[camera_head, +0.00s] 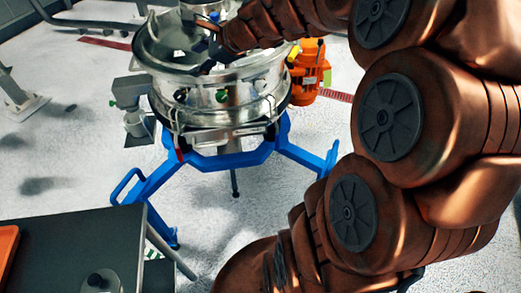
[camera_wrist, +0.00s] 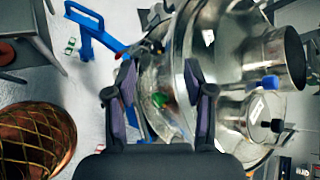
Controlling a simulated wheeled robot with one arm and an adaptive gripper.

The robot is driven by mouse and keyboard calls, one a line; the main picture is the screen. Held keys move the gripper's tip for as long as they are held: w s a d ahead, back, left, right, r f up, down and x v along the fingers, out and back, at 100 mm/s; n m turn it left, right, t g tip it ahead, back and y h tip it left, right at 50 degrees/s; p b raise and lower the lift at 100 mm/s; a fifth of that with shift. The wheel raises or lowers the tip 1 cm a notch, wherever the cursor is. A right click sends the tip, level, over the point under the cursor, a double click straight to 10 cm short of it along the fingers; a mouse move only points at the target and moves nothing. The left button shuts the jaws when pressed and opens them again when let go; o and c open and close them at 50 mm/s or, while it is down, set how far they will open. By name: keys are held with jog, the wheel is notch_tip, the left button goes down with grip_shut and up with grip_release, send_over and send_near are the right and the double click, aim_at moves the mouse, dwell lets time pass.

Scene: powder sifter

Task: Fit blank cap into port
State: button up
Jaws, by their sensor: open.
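The powder sifter (camera_head: 238,112) is a shiny steel drum on a blue stand. My gripper (camera_wrist: 163,88) is open over the sifter. The steel wall and a green spot (camera_wrist: 160,100) show between its fingers, and I see nothing held. In the wrist view, a wide steel pipe stub (camera_wrist: 287,55) and a smaller cylinder (camera_wrist: 268,118) are at the right, with a blue piece (camera_wrist: 270,82) between them. I cannot tell which piece is the blank cap or which opening is the port.
The blue stand (camera_head: 230,158) spreads its legs under the sifter. An orange motor (camera_head: 310,72) is at its right. A dark-topped table (camera_head: 75,235) with an orange tray (camera_head: 8,248) stands at lower left. Grey boxes (camera_head: 130,92) hang at the sifter's left. The floor around is mostly clear.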

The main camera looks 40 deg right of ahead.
jog(key=s+a+f+n+g, duration=0.35)
jog(key=s+a+n, duration=0.25)
jog(key=s, duration=0.2)
jog(key=s+a+f+n+g, duration=0.3)
jog(key=s+a+f+n, duration=0.1)
jog(key=s+a+n, duration=0.25)
jog(key=s+d+f+n+g+h, duration=0.2)
jog(key=s+n, duration=0.3)
jog(key=s, duration=0.4)
jog(key=s+d+f+n+g+h, duration=0.2)
jog(key=s+n, duration=0.4)
jog(key=s, duration=0.3)
jog(key=shift+d+f+g, duration=0.45)
jog(key=shift+d+f, duration=0.25)
jog(key=shift+d, duration=0.15)
jog(key=shift+s, duration=0.1)
